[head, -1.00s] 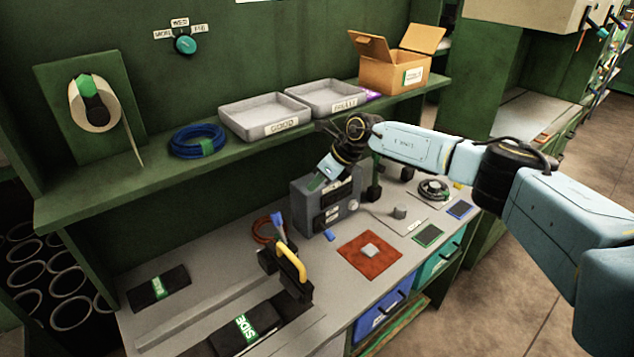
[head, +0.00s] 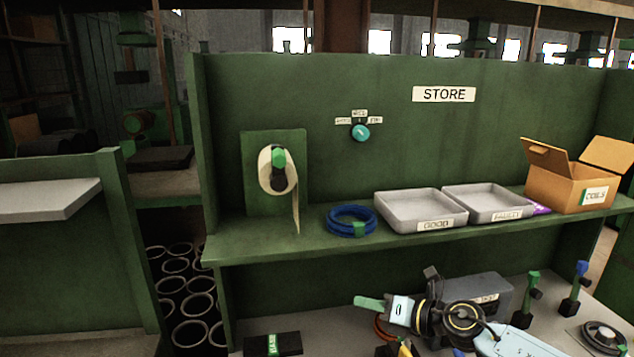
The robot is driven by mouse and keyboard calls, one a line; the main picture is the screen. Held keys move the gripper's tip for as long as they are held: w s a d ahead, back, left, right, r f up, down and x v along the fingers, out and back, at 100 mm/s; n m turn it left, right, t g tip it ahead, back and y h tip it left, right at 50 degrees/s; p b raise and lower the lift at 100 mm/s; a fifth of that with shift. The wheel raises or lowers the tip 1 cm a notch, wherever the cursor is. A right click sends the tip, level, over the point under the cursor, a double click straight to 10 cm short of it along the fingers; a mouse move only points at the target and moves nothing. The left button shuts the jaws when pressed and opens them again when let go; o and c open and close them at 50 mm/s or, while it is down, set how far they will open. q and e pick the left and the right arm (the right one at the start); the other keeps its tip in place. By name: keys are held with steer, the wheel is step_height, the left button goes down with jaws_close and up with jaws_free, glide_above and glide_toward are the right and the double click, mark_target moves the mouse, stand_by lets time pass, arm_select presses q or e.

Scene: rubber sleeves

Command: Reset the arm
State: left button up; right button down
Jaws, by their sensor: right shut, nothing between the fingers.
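My right gripper (head: 368,302) is low in the head view, over the workbench. Its light blue arm (head: 515,342) comes in from the bottom edge. The green-tipped fingers point left and are shut, with nothing between them. The grey box (head: 485,287) stands on the bench behind the gripper and is partly hidden by the wrist. My left gripper is not in view.
The shelf above holds a blue cable coil (head: 351,221), a GOOD tray (head: 388,217), a FAULTY tray (head: 500,190) and an open cardboard box (head: 553,190). A black sleeve (head: 285,343) lies on the bench at left. Green-handled (head: 532,290) and blue-handled (head: 580,278) tools stand at right.

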steer(key=s+a+r+m+t, duration=0.25)
steer(key=m+t, duration=0.25)
steer(key=m, duration=0.4)
steer(key=s+d+f+m+g+h, duration=0.2)
steer(key=s+d+f+m+h, duration=0.35)
steer(key=s+m, duration=0.45)
steer(key=s+d+f+m+g+h, duration=0.2)
steer(key=s+d+f+m+h, duration=0.45)
steer(key=m, duration=0.55)
steer(key=s+d+f+m+g, duration=0.1)
steer(key=s+m+g, duration=0.2)
steer(key=s, duration=0.6)
steer(key=s+f+m+g, duration=0.2)
steer(key=s+g, duration=0.1)
steer(key=s, duration=0.6)
step_height(320, 180, down, 30)
steer(key=s+g+b, duration=0.2)
steer(key=b, duration=0.4)
steer(key=s+d+f+b, duration=0.1)
steer(key=s+f+b, duration=0.2)
steer(key=s+f, duration=0.5)
steer(key=s+d+f+g+b, duration=0.1)
steer(key=s+d+f+b, duration=0.1)
steer(key=s+f, duration=0.6)
step_height(320, 180, down, 5)
steer(key=shift+s+f+b, duration=0.1)
steer(key=shift+s+b, duration=0.3)
steer(key=shift+b, duration=0.05)
